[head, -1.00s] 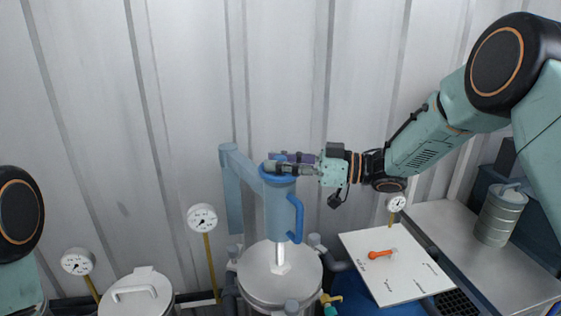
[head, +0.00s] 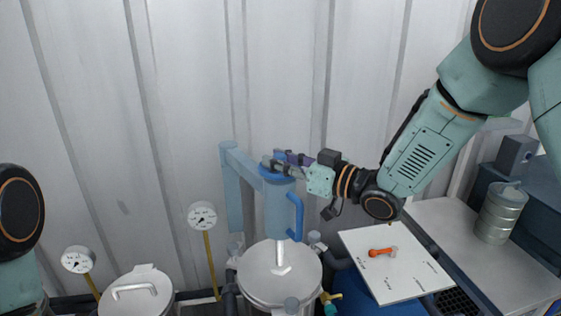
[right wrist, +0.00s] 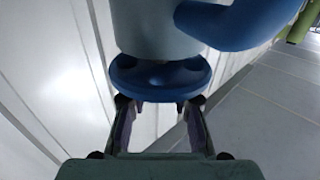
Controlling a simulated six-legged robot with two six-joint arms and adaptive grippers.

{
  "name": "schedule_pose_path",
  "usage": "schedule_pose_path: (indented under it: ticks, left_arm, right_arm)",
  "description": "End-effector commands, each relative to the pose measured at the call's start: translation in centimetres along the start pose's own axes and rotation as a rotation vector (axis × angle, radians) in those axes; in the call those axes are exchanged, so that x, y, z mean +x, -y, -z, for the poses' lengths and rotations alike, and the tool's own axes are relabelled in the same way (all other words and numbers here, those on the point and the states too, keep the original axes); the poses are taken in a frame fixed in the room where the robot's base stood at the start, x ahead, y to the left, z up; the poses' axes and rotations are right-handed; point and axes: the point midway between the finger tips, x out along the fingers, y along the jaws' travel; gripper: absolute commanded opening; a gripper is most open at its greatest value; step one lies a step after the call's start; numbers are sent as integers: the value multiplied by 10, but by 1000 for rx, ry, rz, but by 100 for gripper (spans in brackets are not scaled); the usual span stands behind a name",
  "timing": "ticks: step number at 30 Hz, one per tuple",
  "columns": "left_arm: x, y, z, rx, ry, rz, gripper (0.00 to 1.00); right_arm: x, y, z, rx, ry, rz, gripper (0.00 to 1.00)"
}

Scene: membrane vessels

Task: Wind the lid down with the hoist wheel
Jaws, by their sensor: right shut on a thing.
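The blue hoist wheel (head: 267,173) sits on top of the light-blue hoist body (head: 279,207), which hangs from a bracket arm and has a blue handle (head: 299,214) on its right side. My right gripper (head: 279,161) reaches in from the right and is shut on the wheel. In the right wrist view the wheel (right wrist: 160,78) lies between the fingertips (right wrist: 160,104). A pale rod runs down from the hoist to the round metal lid (head: 258,280). Whether the lid touches the vessel rim cannot be told. My left gripper is out of view.
A second lidded vessel (head: 135,297) stands at the lower left. Dial gauges (head: 202,216) (head: 78,260) stand on yellow stems. At right are a white board (head: 405,272) with an orange-handled object (head: 382,252), and a grey bench (head: 455,235) with a metal canister (head: 500,212).

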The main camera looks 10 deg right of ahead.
Motion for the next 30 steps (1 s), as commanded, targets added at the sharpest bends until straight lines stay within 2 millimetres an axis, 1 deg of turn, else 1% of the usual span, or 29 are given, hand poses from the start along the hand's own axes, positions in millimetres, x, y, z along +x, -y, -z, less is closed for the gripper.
schedule_pose_path:
  ticks: [6, 12, 28, 29, 30]
  left_arm:
    - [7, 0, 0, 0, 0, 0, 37]
    - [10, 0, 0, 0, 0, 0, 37]
    - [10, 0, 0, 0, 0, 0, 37]
    - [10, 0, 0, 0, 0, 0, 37]
    - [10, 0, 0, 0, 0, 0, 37]
  right_arm:
    - [1, 1, 1, -4, -4, -99, 0]
    - [1, 0, 1, -3, -5, -151, 0]
    - [1, -1, 3, -2, -8, -171, 0]
    - [1, -1, 3, -2, -8, -171, 28]
    - [1, -1, 3, -2, -8, -171, 31]
